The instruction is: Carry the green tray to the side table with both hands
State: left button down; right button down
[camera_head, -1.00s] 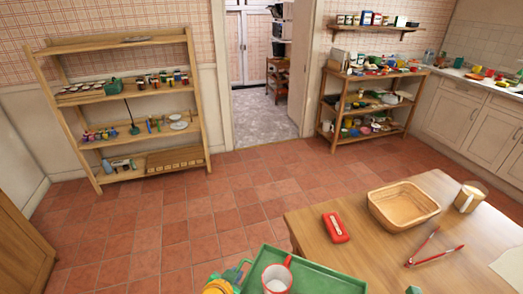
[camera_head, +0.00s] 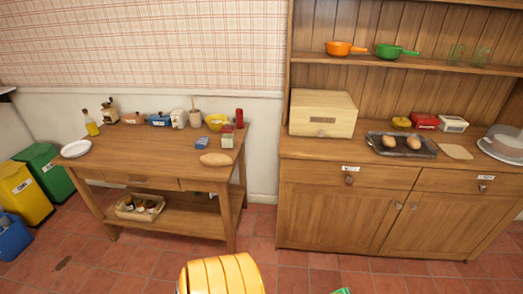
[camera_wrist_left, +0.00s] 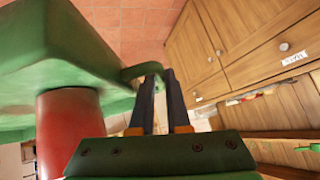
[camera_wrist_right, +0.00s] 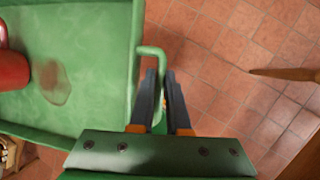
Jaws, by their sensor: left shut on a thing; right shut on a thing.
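The green tray shows in the left wrist view (camera_wrist_left: 110,55) and the right wrist view (camera_wrist_right: 90,100); it is almost wholly out of the head view. My left gripper (camera_wrist_left: 158,75) is shut on a green tray handle. My right gripper (camera_wrist_right: 160,78) is shut on the handle at the other end. A red, round-sided thing, apparently the mug, is on the tray in the left wrist view (camera_wrist_left: 70,130) and at the edge of the right wrist view (camera_wrist_right: 12,68). A wooden side table (camera_head: 150,150) with a lower shelf stands ahead to the left.
Yellow (camera_head: 22,195) and green bins are at far left.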

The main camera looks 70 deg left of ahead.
aim_at(145, 152)
jog(key=j+u, duration=0.1)
jog(key=u, duration=0.35)
jog(key=j+u, duration=0.15)
jog(key=u, duration=0.25)
jog(key=j+u, duration=0.1)
jog(key=u, duration=0.35)
jog(key=j+u, duration=0.15)
jog(key=u, duration=0.3)
jog(key=j+u, duration=0.1)
jog(key=u, duration=0.3)
jog(key=i+j+u, duration=0.25)
jog(key=u, duration=0.25)
jog(key=i+j+u, duration=0.25)
jog(key=u, duration=0.2)
jog(key=i+j+u, duration=0.1)
jog(key=i+u, duration=0.2)
jog(key=u, duration=0.2)
jog(key=i+j+z, duration=0.3)
jog(key=i, duration=0.2)
jog(key=i+j+z, duration=0.35)
jog(key=i, duration=0.15)
jog(key=i+j+z, duration=0.15)
jog(key=i+z, duration=0.2)
jog(key=i+j+z, duration=0.35)
jog(key=l, duration=0.1)
